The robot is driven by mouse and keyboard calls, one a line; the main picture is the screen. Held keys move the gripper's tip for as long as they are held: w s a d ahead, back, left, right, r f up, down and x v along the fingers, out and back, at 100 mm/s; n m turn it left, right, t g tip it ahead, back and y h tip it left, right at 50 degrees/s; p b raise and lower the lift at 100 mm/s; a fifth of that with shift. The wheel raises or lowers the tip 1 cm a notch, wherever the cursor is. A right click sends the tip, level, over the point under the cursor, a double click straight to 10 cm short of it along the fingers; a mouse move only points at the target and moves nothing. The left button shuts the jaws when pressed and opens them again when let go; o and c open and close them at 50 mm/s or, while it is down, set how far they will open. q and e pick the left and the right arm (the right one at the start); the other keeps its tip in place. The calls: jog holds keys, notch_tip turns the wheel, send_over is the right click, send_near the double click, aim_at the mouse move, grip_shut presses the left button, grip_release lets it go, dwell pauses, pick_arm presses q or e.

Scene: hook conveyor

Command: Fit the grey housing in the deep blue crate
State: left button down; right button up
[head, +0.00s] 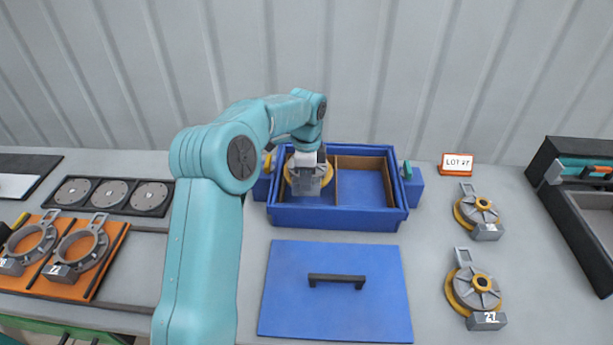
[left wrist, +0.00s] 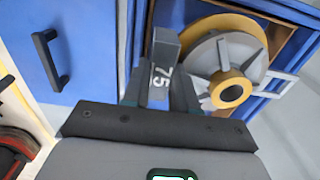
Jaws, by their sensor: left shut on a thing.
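The grey housing (head: 293,182), with a yellow rim and hub, is at the left compartment of the deep blue crate (head: 340,217); my left gripper partly covers it. In the left wrist view the housing (left wrist: 215,55) lies against the brown inner lining, its loop handle pointing right, near the crate wall. My left gripper (head: 309,182) is shut on the housing's grey block marked 75 (left wrist: 162,70). I cannot tell whether the housing rests fully on the floor. The crate's right compartment (head: 362,188) is empty. My right gripper is not in view.
A blue lid (head: 335,300) with a black handle lies in front of the crate. Latch blocks flank the crate, one at right (head: 413,187). Two similar housings (head: 477,212) lie at right, near a LOT sign (head: 456,164). An orange tray (head: 105,262) of grey rings is at left.

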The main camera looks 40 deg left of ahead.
aim_at(307, 194)
pick_arm(q)
jog(key=shift+w+f, duration=0.15)
jog(key=shift+f, duration=0.15)
dwell(0.5)
jog(key=shift+f+b, duration=1.85)
jog(key=shift+f, duration=1.3)
dwell(0.6)
jog(key=shift+r, duration=0.2)
jog(key=shift+r+p, duration=3.2)
jog(key=shift+r, duration=0.6)
jog(key=shift+f+b, duration=0.5)
jog(key=shift+b, duration=0.6)
jog(key=shift+r, duration=0.2)
